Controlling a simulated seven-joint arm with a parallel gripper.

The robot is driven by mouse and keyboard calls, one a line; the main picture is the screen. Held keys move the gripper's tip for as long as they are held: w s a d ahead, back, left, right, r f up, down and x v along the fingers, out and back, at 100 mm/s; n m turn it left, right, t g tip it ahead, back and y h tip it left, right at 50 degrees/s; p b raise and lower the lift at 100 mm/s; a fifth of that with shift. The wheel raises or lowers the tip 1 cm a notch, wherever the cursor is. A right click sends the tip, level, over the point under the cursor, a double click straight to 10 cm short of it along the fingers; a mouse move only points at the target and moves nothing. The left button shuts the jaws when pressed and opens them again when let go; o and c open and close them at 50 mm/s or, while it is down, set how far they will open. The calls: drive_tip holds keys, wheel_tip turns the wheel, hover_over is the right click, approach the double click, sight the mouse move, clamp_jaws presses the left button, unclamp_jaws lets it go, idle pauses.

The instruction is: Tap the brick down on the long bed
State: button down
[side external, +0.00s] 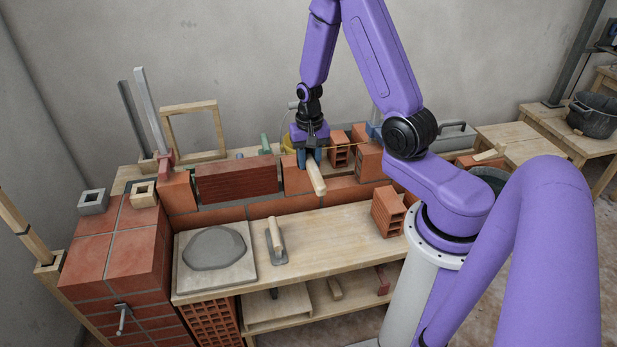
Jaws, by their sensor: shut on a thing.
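My gripper (309,160) is shut on a pale wooden handle (317,180), which sticks out toward the camera. The rest of that tool is hidden behind the gripper and cannot be made out. The gripper is over the low brick wall, by an orange brick (295,180). A long dark red brick (237,180) lies to its left in the top course, between orange bricks. I cannot tell whether the held tool touches any brick.
The wooden bench (335,230) in front holds a mortar board (213,285), a trowel (275,240) and a hollow brick (388,212). An upright metal post (152,110) and a wooden frame (193,107) stand at the back left. More hollow bricks (340,149) stand right of my gripper.

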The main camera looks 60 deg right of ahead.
wheel_tip(320, 180, up, 11)
drive_tip(key=w+a, duration=0.3)
drive_tip(key=w, duration=0.7)
drive_tip(key=w+a, duration=0.4)
drive_tip(key=w, duration=0.7)
wheel_tip(320, 180, down, 6)
drive_tip(key=shift+w+r, duration=0.1)
drive_tip(key=shift+r, duration=0.05)
wheel_tip(320, 180, down, 6)
idle(0.3)
idle(1.1)
